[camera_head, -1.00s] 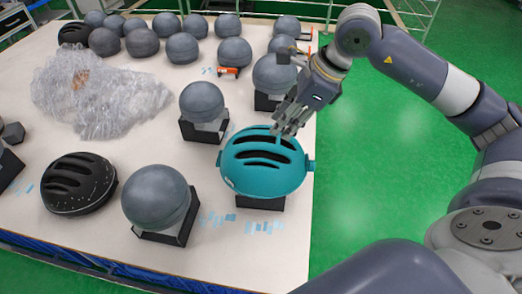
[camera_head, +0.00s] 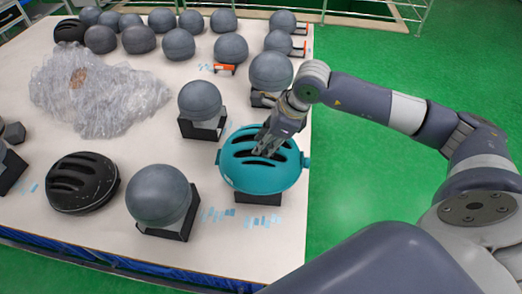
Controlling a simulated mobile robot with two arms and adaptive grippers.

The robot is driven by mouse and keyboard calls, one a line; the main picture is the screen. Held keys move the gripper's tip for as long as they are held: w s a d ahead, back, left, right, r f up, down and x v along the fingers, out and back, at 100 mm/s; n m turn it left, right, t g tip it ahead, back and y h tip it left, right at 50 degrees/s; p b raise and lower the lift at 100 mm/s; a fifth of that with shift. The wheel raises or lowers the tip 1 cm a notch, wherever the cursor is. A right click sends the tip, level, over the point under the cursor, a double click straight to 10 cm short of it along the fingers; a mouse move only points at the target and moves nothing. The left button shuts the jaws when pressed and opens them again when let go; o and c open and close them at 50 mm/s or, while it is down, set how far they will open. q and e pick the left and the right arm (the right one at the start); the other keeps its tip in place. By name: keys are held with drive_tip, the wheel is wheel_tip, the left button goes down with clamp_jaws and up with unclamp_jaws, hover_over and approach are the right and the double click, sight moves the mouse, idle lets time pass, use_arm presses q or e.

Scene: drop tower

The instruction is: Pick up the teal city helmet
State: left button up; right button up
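The teal city helmet (camera_head: 258,180) sits on a dark stand near the right edge of the table. It has several dark slot vents on top. My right gripper (camera_head: 264,152) points down at the top of the helmet, its fingertips at the vents. The fingers look close together, but whether they grip the shell or stand in a slot is hidden. My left gripper is not in the view.
A grey ball on a stand (camera_head: 160,196) is left of the helmet, and another grey ball (camera_head: 200,100) stands behind it. A black helmet (camera_head: 82,183) lies at the left. Crumpled clear plastic (camera_head: 95,90) and several grey balls fill the back. The green floor (camera_head: 370,190) is clear at the right.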

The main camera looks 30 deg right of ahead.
clamp_jaws()
drive_tip(key=shift+r, duration=0.15)
